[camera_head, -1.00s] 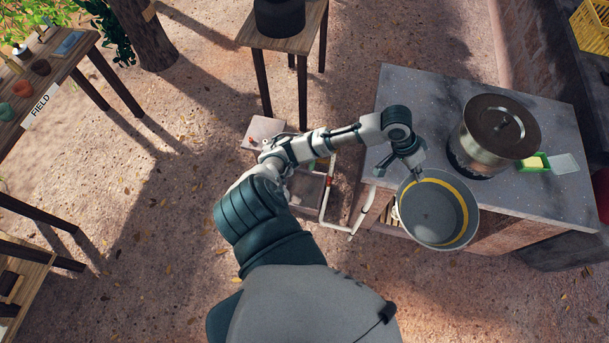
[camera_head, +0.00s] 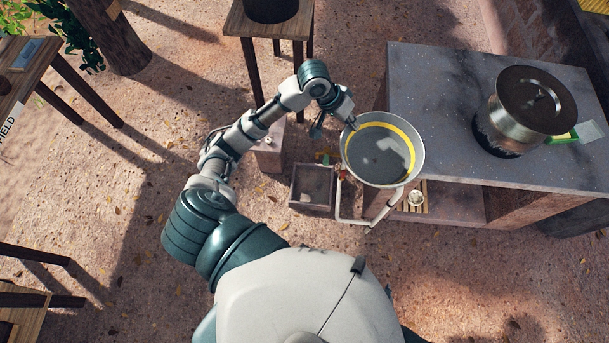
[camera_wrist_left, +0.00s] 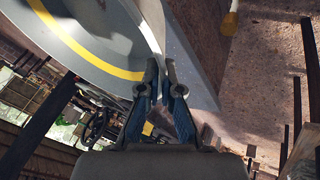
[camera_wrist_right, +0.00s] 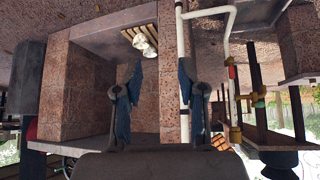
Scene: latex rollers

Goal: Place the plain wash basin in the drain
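A round grey wash basin with a yellow band inside (camera_head: 378,155) is held in the air beside the counter's left edge. My left gripper (camera_head: 349,121) is shut on its upper-left rim. In the left wrist view, the basin (camera_wrist_left: 60,25) is seen close up, with its rim between the fingers (camera_wrist_left: 163,70). A square grey box in the ground (camera_head: 313,185), which looks like the drain, lies to the left of the basin. My right gripper is outside the head view. In the right wrist view, it (camera_wrist_right: 160,75) is open and empty, facing the counter's brick base.
A lidded metal pot (camera_head: 525,108) stands on the grey counter (camera_head: 440,105). White piping (camera_head: 352,218) runs under and beside the basin, near a slatted wooden piece (camera_head: 412,197). A wooden table with a dark pot (camera_head: 270,8) stands at the back. Open ground lies left of my arm.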

